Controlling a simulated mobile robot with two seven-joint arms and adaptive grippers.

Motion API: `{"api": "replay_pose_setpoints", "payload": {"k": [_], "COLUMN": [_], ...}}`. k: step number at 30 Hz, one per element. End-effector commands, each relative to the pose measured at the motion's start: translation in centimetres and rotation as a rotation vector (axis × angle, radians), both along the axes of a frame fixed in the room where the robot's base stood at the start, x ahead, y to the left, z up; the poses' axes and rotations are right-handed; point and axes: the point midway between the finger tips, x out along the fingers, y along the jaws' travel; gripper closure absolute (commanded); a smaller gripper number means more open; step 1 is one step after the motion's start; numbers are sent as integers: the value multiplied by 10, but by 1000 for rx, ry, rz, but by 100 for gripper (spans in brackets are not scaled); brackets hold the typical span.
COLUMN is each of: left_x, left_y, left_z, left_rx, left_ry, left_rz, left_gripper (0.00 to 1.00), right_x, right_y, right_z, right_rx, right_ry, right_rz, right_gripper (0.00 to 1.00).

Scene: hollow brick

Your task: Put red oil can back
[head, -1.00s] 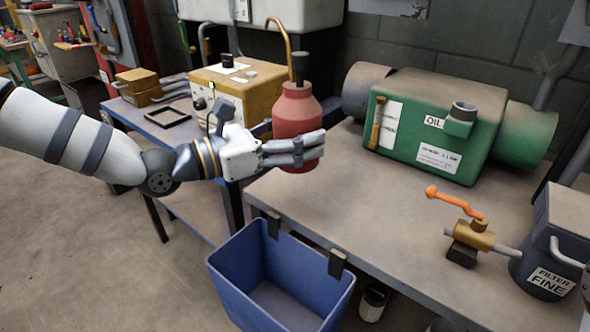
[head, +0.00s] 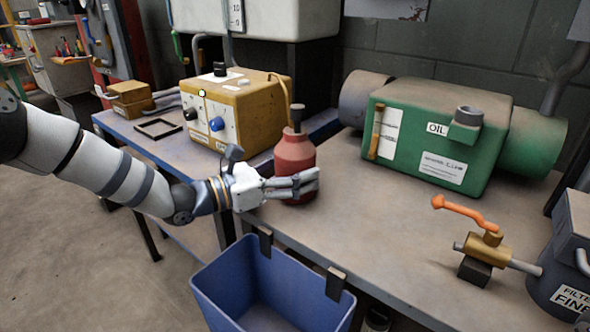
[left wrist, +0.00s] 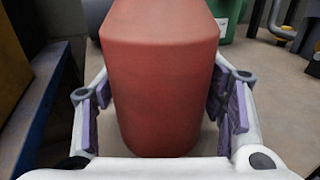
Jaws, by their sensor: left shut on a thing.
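The red oil can (head: 294,158) has a dark cap and a thin curved brass spout. It stands upright at the left end of the grey bench (head: 370,225), and its base looks at or just above the bench top; I cannot tell whether it touches. My left gripper (head: 292,186) is shut around the can's lower body, coming from the left. In the left wrist view the red can (left wrist: 160,75) fills the space between the purple-padded fingers. My right gripper is not in view.
A blue bin (head: 225,290) hangs on the bench's front edge. A green oil tank (head: 430,135) stands at the back. A brass valve with an orange handle (head: 465,208) and a filter canister (head: 560,250) are at right. A yellow box (head: 255,105) stands left. The bench middle is clear.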

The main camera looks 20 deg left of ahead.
Motion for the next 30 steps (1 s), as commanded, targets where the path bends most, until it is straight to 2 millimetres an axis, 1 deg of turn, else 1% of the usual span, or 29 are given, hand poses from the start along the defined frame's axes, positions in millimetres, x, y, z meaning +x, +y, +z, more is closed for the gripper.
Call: {"api": "replay_pose_setpoints", "payload": {"k": [1,2,3,4,5,13,16,17,20,27,30], "left_x": [0,0,0,0,0,0,0,-2,-15,-57,-71], "left_y": [0,0,0,0,0,0,0,3,16,54,67], "left_z": [-3,-4,-3,-3,-3,-3,4,3,4,6,5], "left_rx": [-1,1,1,1,1,1,1,0,-1,-2,-3], "left_ry": [1,3,2,2,1,2,-2,0,-1,-4,-3], "left_rz": [1,1,0,0,0,0,0,2,5,6,4], "left_gripper": [77,34,25,18,16,16,16,16,16,16,16], "right_x": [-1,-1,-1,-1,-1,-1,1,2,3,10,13], "right_y": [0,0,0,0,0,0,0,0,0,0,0], "right_z": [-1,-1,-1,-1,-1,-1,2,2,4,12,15], "right_rx": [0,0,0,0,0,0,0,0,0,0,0], "right_ry": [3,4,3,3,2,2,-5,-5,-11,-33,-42], "right_rz": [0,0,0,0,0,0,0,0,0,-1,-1], "right_gripper": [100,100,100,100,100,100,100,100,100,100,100]}}
